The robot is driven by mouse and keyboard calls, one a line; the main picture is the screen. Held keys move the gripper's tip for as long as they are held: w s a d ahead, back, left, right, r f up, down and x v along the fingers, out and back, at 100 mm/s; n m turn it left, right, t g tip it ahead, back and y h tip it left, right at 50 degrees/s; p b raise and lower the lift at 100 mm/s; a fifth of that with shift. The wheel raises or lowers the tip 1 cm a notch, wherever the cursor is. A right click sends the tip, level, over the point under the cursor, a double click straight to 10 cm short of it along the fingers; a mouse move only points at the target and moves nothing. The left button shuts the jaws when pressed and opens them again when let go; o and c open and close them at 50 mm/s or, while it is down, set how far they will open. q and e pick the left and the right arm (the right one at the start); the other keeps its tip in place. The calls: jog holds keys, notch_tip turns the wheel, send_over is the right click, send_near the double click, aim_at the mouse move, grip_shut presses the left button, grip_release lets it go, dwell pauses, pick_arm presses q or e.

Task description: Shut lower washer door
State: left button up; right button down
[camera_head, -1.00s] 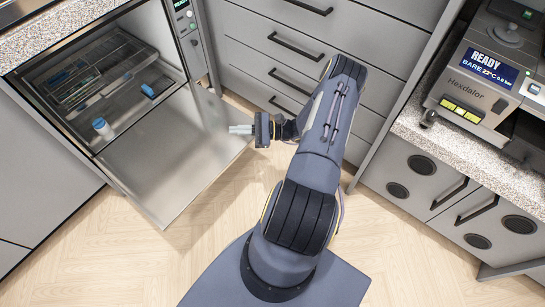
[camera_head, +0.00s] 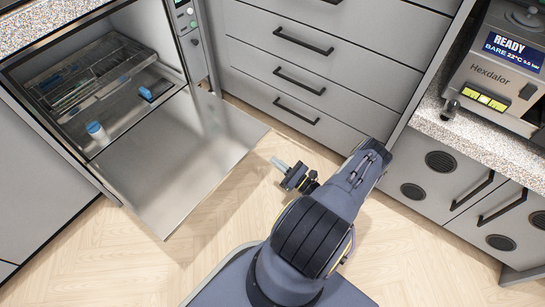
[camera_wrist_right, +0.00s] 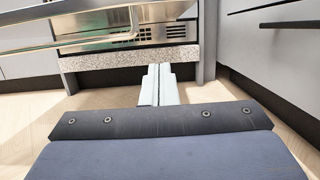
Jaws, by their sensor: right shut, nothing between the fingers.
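The lower washer door (camera_head: 188,152) is a flat metal panel, folded down open in front of the washer chamber (camera_head: 95,80) in the head view. My right gripper (camera_head: 279,164) is shut and empty, to the right of the door's outer edge and apart from it. In the right wrist view the closed fingers (camera_wrist_right: 159,85) point ahead with nothing between them. A shiny metal edge with a bar crosses the upper left of that view; I cannot tell for sure which part it is. My left gripper is not in view.
Inside the washer are a wire rack (camera_head: 88,75), a white bottle with a blue cap (camera_head: 97,132) and a small blue item (camera_head: 146,93). Grey drawers (camera_head: 300,80) stand to the right of the washer. A Hexdalor autoclave (camera_head: 500,75) sits on the right counter. The wooden floor (camera_head: 130,260) is clear.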

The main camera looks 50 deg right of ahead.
jog(key=w+r+b, duration=0.2)
jog(key=w+r, duration=0.4)
jog(key=w, duration=0.2)
jog(key=shift+a, duration=0.35)
jog(key=shift+r, duration=0.1)
